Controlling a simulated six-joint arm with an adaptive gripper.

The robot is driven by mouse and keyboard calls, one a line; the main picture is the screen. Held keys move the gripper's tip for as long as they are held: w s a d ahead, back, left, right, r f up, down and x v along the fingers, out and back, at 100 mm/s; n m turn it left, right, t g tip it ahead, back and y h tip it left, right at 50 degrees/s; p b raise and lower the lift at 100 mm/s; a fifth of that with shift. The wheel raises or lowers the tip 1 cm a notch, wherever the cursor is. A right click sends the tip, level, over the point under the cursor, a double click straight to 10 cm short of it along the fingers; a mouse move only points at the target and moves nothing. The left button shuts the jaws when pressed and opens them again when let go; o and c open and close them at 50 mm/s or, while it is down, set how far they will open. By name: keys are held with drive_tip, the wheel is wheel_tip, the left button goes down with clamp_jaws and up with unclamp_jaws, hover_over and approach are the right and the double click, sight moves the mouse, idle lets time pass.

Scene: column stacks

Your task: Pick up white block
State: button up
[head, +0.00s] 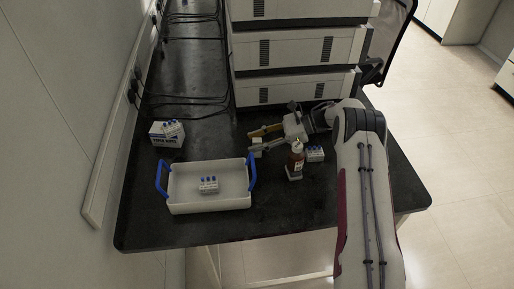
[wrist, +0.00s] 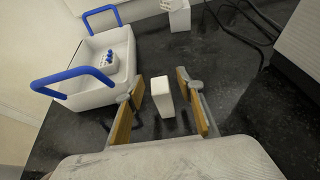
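The white block (wrist: 162,96) stands upright on the black bench in the wrist view, between the two fingers of my gripper (wrist: 160,108). A gap shows on both sides of it, so my gripper is open. In the head view the white block (head: 257,146) shows as a small pale shape at the fingertips of my gripper (head: 258,140). My gripper reaches in low from the right. I cannot tell exactly how deep the block sits between the fingers.
A white tray (head: 181,203) with blue handles, holding a small blue-topped rack (head: 209,185), stands to the left. A white box (head: 162,139) is at left. Stacked instruments (head: 293,87) stand behind.

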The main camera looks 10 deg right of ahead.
drive_tip(key=c, duration=1)
drive_tip(key=shift+c, duration=0.2)
drive_tip(key=shift+r, duration=0.1)
drive_tip(key=shift+r, duration=4.9)
